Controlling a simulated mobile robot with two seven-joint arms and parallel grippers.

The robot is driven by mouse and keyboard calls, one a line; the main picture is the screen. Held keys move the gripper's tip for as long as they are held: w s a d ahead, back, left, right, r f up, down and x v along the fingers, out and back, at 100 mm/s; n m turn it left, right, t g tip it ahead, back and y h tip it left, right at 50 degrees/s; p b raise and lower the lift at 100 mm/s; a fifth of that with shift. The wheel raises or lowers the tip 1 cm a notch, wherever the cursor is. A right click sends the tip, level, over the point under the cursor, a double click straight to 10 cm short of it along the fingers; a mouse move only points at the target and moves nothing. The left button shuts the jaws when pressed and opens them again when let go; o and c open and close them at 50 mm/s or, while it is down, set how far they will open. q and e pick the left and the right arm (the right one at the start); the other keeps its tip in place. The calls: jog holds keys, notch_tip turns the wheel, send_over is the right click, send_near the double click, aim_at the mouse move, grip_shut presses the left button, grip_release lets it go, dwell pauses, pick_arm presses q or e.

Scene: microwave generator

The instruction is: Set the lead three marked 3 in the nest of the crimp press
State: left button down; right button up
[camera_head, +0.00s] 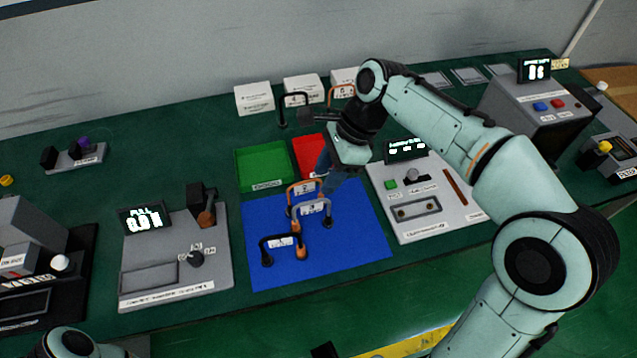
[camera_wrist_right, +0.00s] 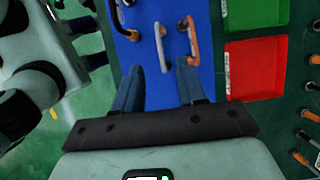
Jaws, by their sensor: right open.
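Three leads stand like handles on the blue mat (camera_head: 352,252): an orange lead (camera_head: 291,190), a grey lead (camera_head: 328,216) and a black lead (camera_head: 265,252). Each has a white tag, with a number too small to read surely. My right gripper (camera_head: 324,178) is open and empty above the mat's back part, near the orange and grey leads. In the right wrist view the grey lead (camera_wrist_right: 158,45) and the orange lead (camera_wrist_right: 193,45) lie just beyond the open fingers (camera_wrist_right: 158,72). I cannot tell surely which machine is the crimp press. My left gripper is out of view.
A green tray (camera_head: 263,150) and a red tray (camera_head: 301,142) adjoin the mat's back. A grey display unit (camera_head: 150,292) stands left, a grey panel (camera_head: 450,220) right. White boxes (camera_head: 254,97) and more leads stand behind. A dark machine (camera_head: 28,225) is far left.

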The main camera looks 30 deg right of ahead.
jog(key=g+h+b, duration=0.1)
jog(key=h+b, duration=0.1)
jog(key=h, duration=0.2)
send_over(313, 209)
notch_tip(313, 209, down, 5)
jog(key=shift+w+d+f+b, duration=0.1)
jog(key=shift+f+b, duration=0.2)
jog(key=shift+f, duration=1.35)
jog(key=shift+w+d+f+b, duration=0.1)
jog(key=shift+f+b, duration=0.15)
jog(key=shift+f, duration=1.4)
grip_shut()
